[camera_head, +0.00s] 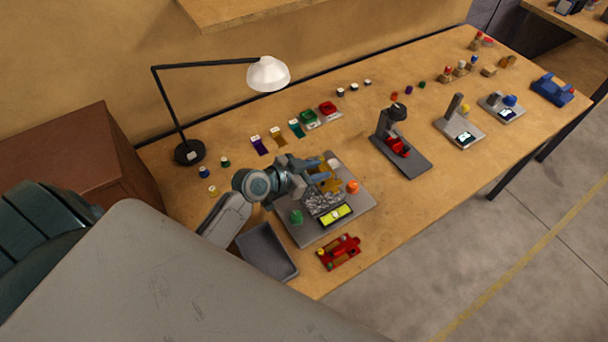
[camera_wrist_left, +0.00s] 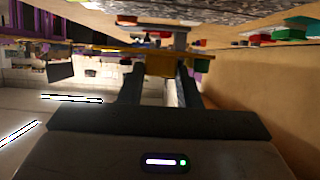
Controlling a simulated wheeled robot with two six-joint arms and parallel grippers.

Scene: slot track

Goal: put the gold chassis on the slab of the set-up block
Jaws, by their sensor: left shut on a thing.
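The gold chassis (camera_head: 329,183) is in my left gripper (camera_head: 314,177), near the dark speckled slab (camera_head: 322,201) of the grey set-up block (camera_head: 308,236). In the left wrist view the gold chassis (camera_wrist_left: 150,53) is a thin plate across the fingers of my left gripper (camera_wrist_left: 160,75), which are shut on it. A speckled surface (camera_wrist_left: 215,8) shows at the top of that view. The head view does not show clearly whether the chassis touches the slab. My right gripper is not in view.
The block carries a yellow-green display (camera_head: 335,215), a green knob (camera_head: 296,217) and an orange knob (camera_head: 352,187). A grey tray (camera_head: 267,252) and a red chassis (camera_head: 340,252) lie in front. A desk lamp (camera_head: 268,74) stands behind. Bare table lies right of the block.

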